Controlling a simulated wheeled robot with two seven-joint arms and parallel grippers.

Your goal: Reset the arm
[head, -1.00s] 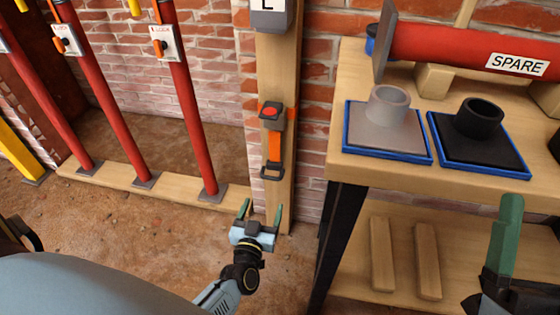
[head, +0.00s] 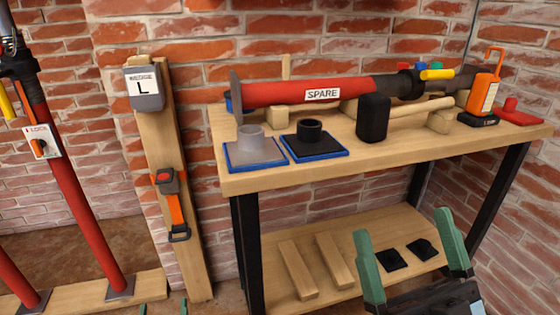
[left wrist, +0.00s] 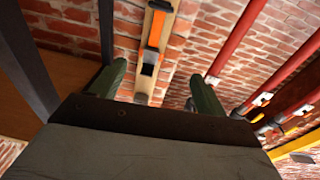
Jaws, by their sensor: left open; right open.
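My left gripper (head: 163,309) shows only as two green fingertips at the bottom edge of the head view, in front of the foot of a wooden post. In the left wrist view its two green fingers (left wrist: 158,72) stand apart with nothing held between them. My right gripper (head: 403,224) is at the lower right of the head view, in front of the bench's lower shelf. Its green fingers are wide apart and empty. Most of my left arm is out of the head view.
A wooden bench (head: 240,184) holds a red SPARE prop (head: 270,92), two blue-edged trays, a black mallet head (head: 373,118) and an orange device (head: 482,95). Red props stand left.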

